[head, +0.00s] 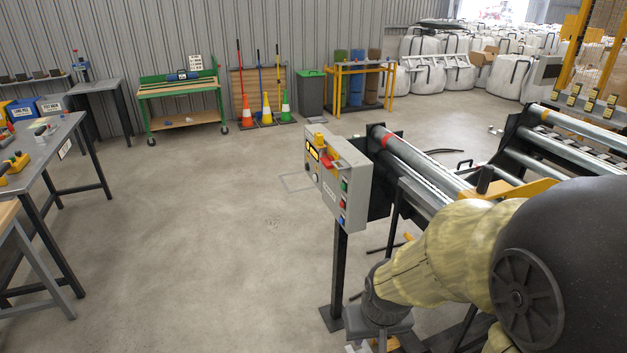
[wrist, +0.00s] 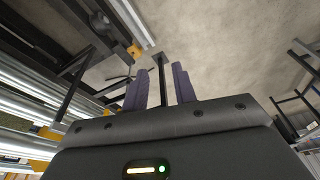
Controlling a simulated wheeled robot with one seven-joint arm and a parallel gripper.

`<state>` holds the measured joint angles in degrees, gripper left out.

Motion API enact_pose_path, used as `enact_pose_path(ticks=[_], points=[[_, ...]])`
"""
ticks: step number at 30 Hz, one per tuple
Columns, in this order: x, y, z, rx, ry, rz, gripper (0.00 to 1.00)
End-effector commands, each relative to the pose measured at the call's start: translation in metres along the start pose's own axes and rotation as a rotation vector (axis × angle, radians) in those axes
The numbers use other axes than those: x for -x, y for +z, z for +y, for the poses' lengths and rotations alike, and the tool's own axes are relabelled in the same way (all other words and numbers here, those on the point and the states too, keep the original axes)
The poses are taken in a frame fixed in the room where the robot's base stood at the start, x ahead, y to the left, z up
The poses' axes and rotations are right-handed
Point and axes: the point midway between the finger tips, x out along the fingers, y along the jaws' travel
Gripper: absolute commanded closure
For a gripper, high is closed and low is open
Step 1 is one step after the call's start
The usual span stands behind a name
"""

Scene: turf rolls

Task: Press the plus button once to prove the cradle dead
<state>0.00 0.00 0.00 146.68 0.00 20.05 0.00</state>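A grey control box (head: 341,182) stands on a dark post (head: 339,270) near the middle of the head view. I cannot make out which button is the plus. The roller cradle (head: 420,170) is right of the box. My gripper (wrist: 161,82) has two purple fingers standing apart with nothing held between them in the wrist view. In the head view its body is low, below and right of the box, with the fingertips out of sight.
Steel-topped tables (head: 40,145) stand on the left. A green bench (head: 180,92), several cones and a grey bin (head: 311,93) line the back wall. White bulk bags (head: 440,75) fill the back right. Open concrete floor (head: 210,210) lies left of the box.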

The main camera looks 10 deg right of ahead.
Motion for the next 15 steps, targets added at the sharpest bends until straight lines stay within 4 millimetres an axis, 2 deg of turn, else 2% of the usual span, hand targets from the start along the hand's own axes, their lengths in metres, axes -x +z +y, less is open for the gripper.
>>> enact_pose_path(ticks=[1,3,4,15], points=[[0.0000,0.0000,0.0000,0.000,0.000,0.000,0.83],[0.0000,0.0000,0.0000,0.000,0.000,0.000,0.97],[0.0000,0.0000,0.0000,0.000,0.000,0.000,1.00],[0.0000,0.0000,0.0000,0.000,0.000,0.000,1.00]])
